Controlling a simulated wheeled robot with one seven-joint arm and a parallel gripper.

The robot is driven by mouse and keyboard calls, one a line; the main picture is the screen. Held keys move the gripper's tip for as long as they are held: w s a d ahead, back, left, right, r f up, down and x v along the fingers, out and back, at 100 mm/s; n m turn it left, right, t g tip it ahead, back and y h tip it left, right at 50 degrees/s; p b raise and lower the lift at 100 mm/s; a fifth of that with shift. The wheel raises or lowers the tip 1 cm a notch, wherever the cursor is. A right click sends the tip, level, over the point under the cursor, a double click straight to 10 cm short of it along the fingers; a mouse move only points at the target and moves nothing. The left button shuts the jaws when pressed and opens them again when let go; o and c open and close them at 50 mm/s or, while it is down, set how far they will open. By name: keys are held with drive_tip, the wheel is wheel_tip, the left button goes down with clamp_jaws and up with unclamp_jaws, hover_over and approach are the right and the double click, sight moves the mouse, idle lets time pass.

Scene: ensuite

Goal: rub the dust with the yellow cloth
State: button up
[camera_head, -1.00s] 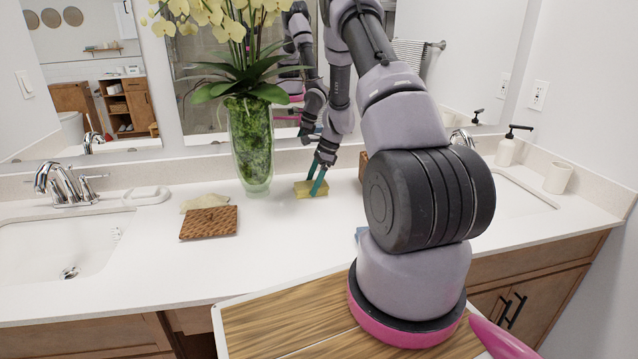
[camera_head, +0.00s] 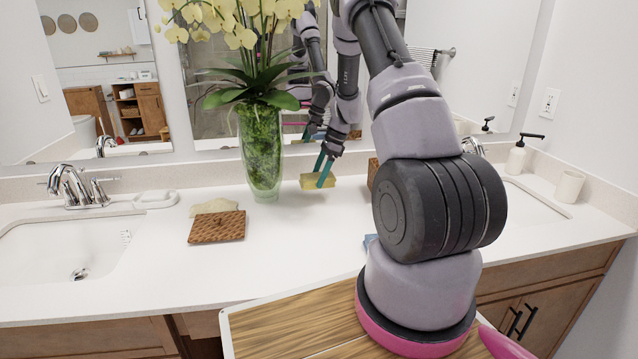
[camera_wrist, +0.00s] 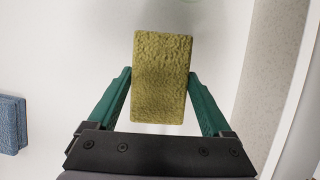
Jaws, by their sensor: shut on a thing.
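The yellow cloth (camera_head: 311,182) is a small block-like piece on the counter's far side, right of the vase's base. My gripper (camera_head: 322,174), with teal fingers, is shut on it. In the wrist view the cloth (camera_wrist: 162,78) sits between both fingertips of my gripper (camera_wrist: 160,95). It appears slightly above the white counter, though the gap is hard to judge. A pale tan patch (camera_head: 213,206), which looks like the dust, lies on the counter left of the vase. Its front edge is partly hidden by a brown patterned square.
The tall glass vase (camera_head: 262,155) with yellow flowers stands between the cloth and the pale patch. The brown square (camera_head: 217,227) lies before the patch. A blue item (camera_wrist: 10,123) lies left in the wrist view. Sinks flank the white counter (camera_head: 290,245); its front middle is clear.

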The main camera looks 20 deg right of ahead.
drive_tip(key=shift+r, duration=0.25)
drive_tip(key=shift+r, duration=1.55)
